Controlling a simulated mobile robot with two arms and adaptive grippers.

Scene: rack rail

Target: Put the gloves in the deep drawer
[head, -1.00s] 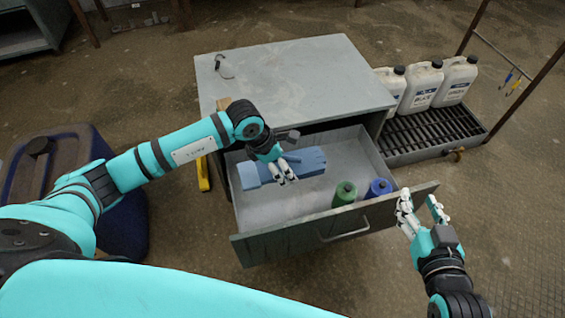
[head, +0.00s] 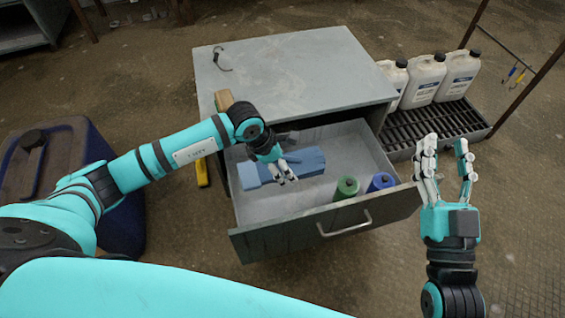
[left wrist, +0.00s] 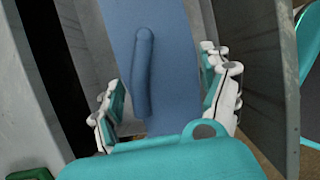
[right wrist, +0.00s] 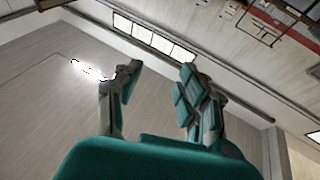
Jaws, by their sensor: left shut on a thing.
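The blue gloves (head: 306,161) are in the open deep drawer (head: 290,207), toward its back left; they also fill the middle of the left wrist view (left wrist: 165,60). My left gripper (head: 286,178) is inside the drawer, shut on the gloves, with a finger on either side of them. It hides part of the gloves in the head view. My right gripper (head: 444,165) is open and empty, fingers up, to the right of the drawer front. In the right wrist view it (right wrist: 155,95) faces the walls and holds nothing.
A green bottle (head: 346,188) and a blue bottle (head: 381,182) stand at the drawer's right front. The cabinet top (head: 300,75) bears a small dark hook-like item (head: 221,61). White jugs (head: 427,78) stand on a grate at right. A dark blue bin (head: 95,190) is at left.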

